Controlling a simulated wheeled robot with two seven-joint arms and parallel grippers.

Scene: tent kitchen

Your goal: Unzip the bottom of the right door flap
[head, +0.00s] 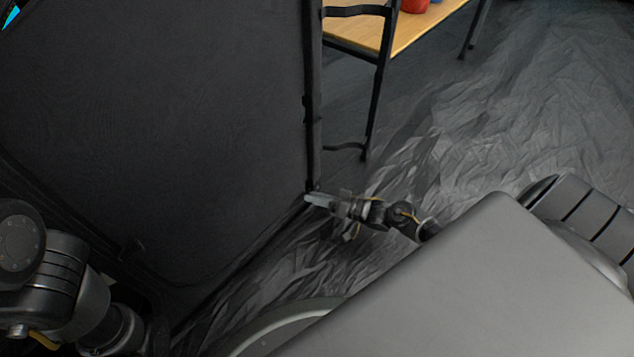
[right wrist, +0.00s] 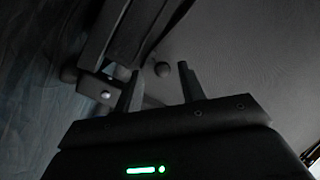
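The dark door flap (head: 170,110) fills the left of the head view, its right edge running down to a lower corner. My right gripper (head: 314,198) is at that corner, its tips close to the end of the black edge strip. In the right wrist view, the two fingers of my right gripper (right wrist: 159,70) stand apart. A small dark round knob (right wrist: 162,69) shows between the fingertips; I cannot tell whether they touch it. The flap's grey fabric (right wrist: 235,50) lies behind it. The zipper itself is too dark to make out. My left gripper is not in view.
A wooden-topped table (head: 420,25) with black legs stands beyond the flap, with a red object (head: 414,5) on it. Crinkled dark ground sheet (head: 530,120) covers the floor, open at the right. My left arm shows at the lower left.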

